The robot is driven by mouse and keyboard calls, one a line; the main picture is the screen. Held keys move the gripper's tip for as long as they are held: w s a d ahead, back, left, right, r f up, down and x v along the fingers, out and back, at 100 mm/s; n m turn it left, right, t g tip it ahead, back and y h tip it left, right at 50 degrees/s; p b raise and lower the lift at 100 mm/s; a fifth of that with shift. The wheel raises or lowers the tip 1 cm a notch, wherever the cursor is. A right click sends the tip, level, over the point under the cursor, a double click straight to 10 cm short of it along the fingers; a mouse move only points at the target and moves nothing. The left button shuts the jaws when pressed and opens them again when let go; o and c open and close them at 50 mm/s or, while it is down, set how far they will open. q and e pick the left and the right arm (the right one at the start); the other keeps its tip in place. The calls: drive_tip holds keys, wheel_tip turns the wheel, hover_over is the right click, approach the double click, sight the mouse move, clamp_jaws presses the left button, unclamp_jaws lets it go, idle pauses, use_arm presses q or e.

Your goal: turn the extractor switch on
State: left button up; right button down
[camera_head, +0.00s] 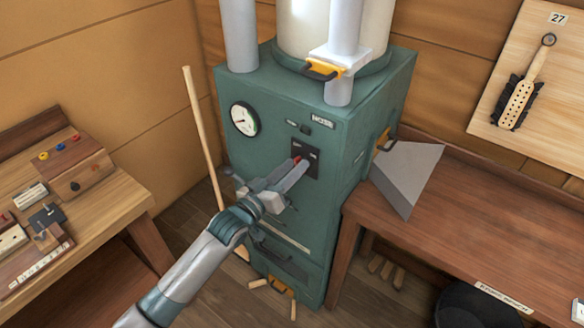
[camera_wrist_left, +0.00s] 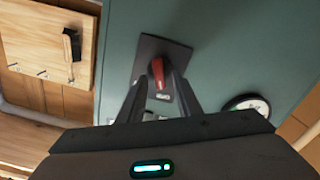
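The extractor switch is a red lever (camera_head: 297,159) on a dark plate (camera_head: 312,166) on the front of the green machine (camera_head: 288,215). In the left wrist view the red lever (camera_wrist_left: 158,73) stands out from its dark plate (camera_wrist_left: 177,53). My left gripper (camera_head: 298,169) is at the plate and partly covers it in the head view. Its two fingers (camera_wrist_left: 159,92) are apart, with the lever between their tips and a gap showing at each side. Whether a fingertip touches the plate cannot be told. My right gripper is not in view.
A round gauge (camera_head: 244,119) sits left of the switch. A wooden pole (camera_head: 203,135) leans at the machine's left. A grey metal hood (camera_head: 407,174) juts out at its right, above a wooden bench (camera_head: 470,225). Another workbench (camera_head: 115,205) stands at the left.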

use_arm(q)
drive_tip(key=shift+c, duration=0.3)
clamp_jaws()
drive_tip(key=shift+m, duration=0.4)
drive_tip(key=m, duration=1.1)
drive_tip(key=shift+s+d, duration=0.3)
drive_tip(key=shift+d, duration=0.05)
drive_tip(key=shift+f, duration=0.1)
drive_tip(key=shift+o, duration=0.3)
unclamp_jaws()
